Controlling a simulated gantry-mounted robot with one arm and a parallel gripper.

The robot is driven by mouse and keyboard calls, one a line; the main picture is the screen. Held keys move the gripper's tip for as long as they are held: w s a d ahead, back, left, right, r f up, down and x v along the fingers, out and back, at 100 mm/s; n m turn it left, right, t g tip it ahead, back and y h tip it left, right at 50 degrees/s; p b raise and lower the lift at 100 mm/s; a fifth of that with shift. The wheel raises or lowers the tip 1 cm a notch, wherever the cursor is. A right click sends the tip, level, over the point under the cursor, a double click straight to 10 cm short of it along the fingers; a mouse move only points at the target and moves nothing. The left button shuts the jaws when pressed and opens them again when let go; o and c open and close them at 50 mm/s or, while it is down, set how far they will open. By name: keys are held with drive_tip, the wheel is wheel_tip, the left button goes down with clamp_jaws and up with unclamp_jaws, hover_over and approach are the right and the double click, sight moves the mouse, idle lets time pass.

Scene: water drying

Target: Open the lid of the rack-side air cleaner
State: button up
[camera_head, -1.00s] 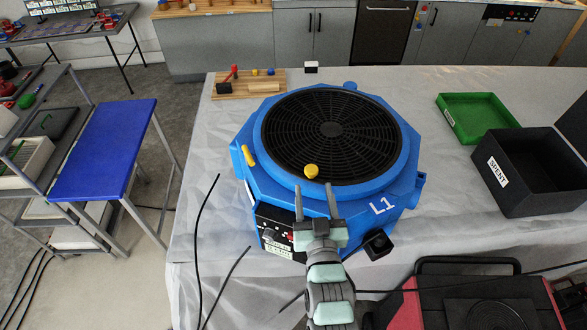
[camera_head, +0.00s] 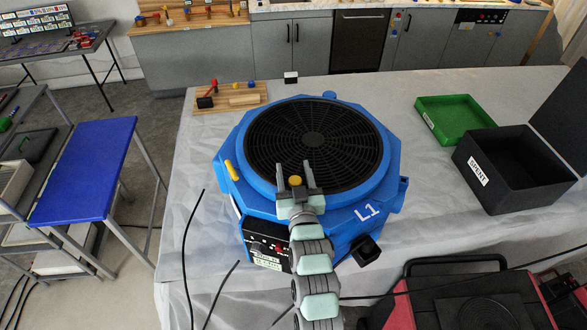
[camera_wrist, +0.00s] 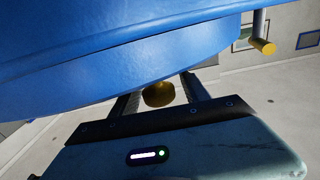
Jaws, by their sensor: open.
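The blue air cleaner (camera_head: 230,182) stands on the covered table, with a round black grille lid (camera_head: 312,145) on top, lying flat. A yellow knob (camera_head: 295,181) sits at the lid's front edge, and it also shows in the wrist view (camera_wrist: 158,94). My gripper (camera_head: 295,176) is open, with one finger on each side of the knob. In the wrist view the gripper (camera_wrist: 160,92) has the knob between its fingers, with gaps beside it. A yellow-tipped handle (camera_head: 231,171) is on the cleaner's left side; a yellow-ended rod (camera_wrist: 263,47) shows in the wrist view.
A green tray (camera_head: 455,118) and an open black box marked SPENT (camera_head: 515,170) stand to the right. A wooden board (camera_head: 230,98) with small items lies behind left. A red and black case (camera_head: 470,290) is at front right. Black cables (camera_head: 190,245) run at left.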

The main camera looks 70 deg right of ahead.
clamp_jaws()
idle(0.7)
idle(0.8)
